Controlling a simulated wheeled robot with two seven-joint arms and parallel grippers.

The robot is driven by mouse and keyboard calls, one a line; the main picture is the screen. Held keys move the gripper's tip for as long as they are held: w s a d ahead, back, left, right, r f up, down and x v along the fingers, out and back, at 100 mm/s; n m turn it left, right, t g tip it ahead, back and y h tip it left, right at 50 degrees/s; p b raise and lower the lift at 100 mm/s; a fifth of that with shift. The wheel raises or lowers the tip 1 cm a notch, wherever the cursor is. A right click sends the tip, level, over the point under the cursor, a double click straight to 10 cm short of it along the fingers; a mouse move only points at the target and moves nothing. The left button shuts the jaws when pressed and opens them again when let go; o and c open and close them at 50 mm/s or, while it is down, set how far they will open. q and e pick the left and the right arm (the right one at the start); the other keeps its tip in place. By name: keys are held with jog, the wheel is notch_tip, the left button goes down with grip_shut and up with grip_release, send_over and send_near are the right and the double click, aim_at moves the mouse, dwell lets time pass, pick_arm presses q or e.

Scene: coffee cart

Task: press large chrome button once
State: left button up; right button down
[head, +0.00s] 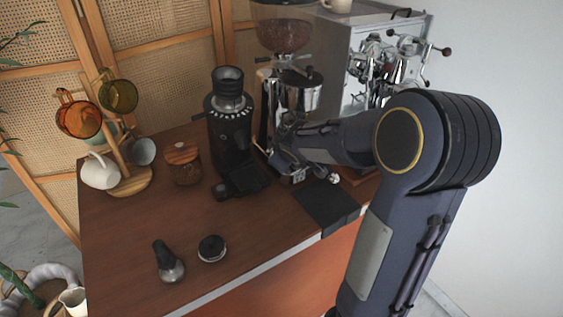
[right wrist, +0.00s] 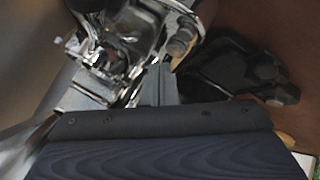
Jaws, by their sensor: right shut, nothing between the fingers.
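The chrome grinder (head: 298,95) with a clear bean hopper stands at the back of the wooden counter, beside the espresso machine. In the right wrist view, two rounded grey metal knobs (right wrist: 180,42) sit on the front of the chrome machine body (right wrist: 125,45); I cannot tell for certain which is the large chrome button. My right gripper (head: 277,157) reaches in front of the grinder from the right. It is shut and empty, and its fingertips (right wrist: 160,72) lie just below the knobs in the right wrist view. Contact cannot be told. My left gripper is out of view.
A black grinder (head: 229,130) stands close left of my right gripper. A black mat (head: 327,203) lies at the counter's front edge. The espresso machine (head: 385,65) is behind my arm. A mug tree, a jar (head: 183,164) and a tamper (head: 168,262) are to the left.

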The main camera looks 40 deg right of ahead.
jog(key=shift+f, duration=0.1)
dwell(0.8)
jog(key=shift+f+b, duration=0.35)
jog(key=shift+b, duration=0.3)
jog(key=shift+f+b, duration=0.45)
jog(key=shift+b, duration=0.1)
dwell(0.5)
jog(key=shift+r, duration=0.1)
jog(key=shift+r+p, duration=0.65)
jog(key=shift+r, duration=0.15)
jog(key=shift+r+p, duration=1.85)
jog(key=shift+r, duration=0.65)
